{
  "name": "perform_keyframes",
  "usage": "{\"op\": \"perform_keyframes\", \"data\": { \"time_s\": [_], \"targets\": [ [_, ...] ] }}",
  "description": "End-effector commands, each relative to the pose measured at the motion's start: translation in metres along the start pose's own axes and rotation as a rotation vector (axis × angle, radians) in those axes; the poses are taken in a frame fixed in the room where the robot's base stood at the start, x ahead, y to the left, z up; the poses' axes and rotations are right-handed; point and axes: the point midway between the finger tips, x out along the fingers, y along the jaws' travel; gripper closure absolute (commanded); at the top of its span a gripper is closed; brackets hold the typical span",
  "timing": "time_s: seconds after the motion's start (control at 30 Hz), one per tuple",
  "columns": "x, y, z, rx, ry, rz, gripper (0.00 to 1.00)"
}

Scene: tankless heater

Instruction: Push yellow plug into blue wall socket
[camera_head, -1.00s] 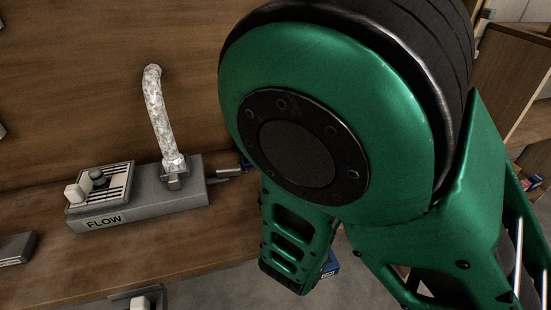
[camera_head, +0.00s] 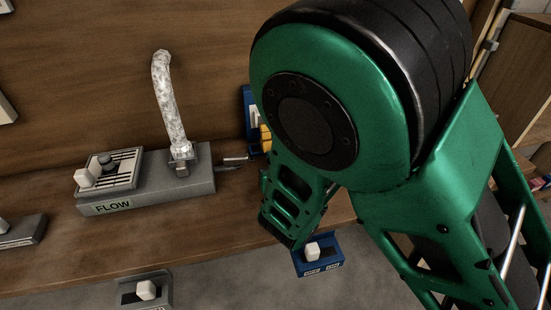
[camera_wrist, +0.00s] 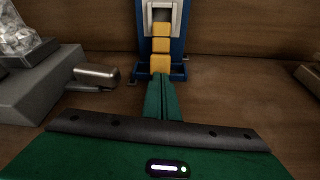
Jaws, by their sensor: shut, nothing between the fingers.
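The blue wall socket (camera_wrist: 143,45) stands upright against the wood wall in the wrist view, with a pale grey frame at its top. The yellow plug (camera_wrist: 161,45) shows as a column of yellow blocks in front of the socket, its top within the pale frame. How deep it sits I cannot tell. My gripper (camera_wrist: 161,78) is shut and empty, its green fingertips at the plug's lower end; I cannot tell whether they touch. In the head view the socket (camera_head: 249,101) and plug (camera_head: 265,138) are partly hidden behind my green arm, and my fingertips are hidden.
A grey FLOW unit (camera_head: 205,180) with an upright flexible pipe (camera_head: 166,100) stands on the wooden shelf left of the socket. Its metal outlet (camera_wrist: 97,72) lies close left of my fingers. A blue switch box (camera_head: 318,257) and a grey one (camera_head: 147,291) sit below the shelf edge.

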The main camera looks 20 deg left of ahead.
Motion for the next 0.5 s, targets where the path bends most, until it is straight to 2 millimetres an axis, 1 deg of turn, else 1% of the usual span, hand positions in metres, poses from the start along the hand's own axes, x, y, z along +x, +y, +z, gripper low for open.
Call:
{"op": "perform_keyframes", "data": {
  "time_s": [0.5],
  "targets": [
    [0.0048, -0.0007, 0.0014, 0.0, 0.0, -0.001, 1.0]
  ]
}}
